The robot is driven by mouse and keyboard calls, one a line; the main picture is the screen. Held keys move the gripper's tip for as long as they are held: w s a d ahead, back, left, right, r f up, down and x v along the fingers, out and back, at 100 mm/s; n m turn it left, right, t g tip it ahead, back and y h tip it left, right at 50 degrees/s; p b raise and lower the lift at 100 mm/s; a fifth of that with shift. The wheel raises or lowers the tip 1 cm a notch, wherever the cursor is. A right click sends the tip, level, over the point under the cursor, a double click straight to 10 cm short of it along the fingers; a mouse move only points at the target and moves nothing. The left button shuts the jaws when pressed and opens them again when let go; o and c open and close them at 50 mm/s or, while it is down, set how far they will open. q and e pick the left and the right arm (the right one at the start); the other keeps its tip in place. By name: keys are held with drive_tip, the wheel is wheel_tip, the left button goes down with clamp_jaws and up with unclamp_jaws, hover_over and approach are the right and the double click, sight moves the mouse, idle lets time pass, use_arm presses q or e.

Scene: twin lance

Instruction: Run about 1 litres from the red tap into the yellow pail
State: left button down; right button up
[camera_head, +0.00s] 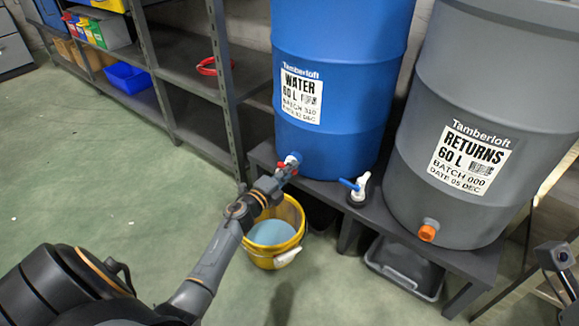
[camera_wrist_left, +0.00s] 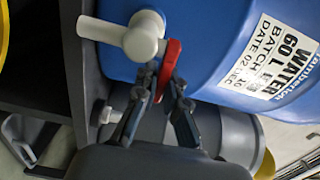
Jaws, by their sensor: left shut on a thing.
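My left gripper (camera_head: 285,171) is shut on the red lever of the red tap (camera_head: 292,158) low on the blue water barrel (camera_head: 338,75). In the left wrist view the gripper (camera_wrist_left: 162,88) has its fingers around the red lever (camera_wrist_left: 170,62), beside the white tap body (camera_wrist_left: 141,38). The yellow pail (camera_head: 299,216) stands upright on the floor below the tap, partly behind my left arm. Pale blue shows inside it; I cannot tell its level. Any stream from the tap is hidden or too small to see.
The grey returns barrel (camera_head: 470,110) with an orange outlet stands at right. A dark tray (camera_head: 403,268) lies below. Shelves (camera_head: 170,65) stand behind at left. Green floor is clear at left.

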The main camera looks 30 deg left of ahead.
use_arm(q)
drive_tip(key=c, duration=1.4)
unclamp_jaws()
drive_tip(key=shift+s, duration=0.1)
drive_tip(key=s, duration=1.1)
drive_tip(key=shift+s+a, duration=0.4)
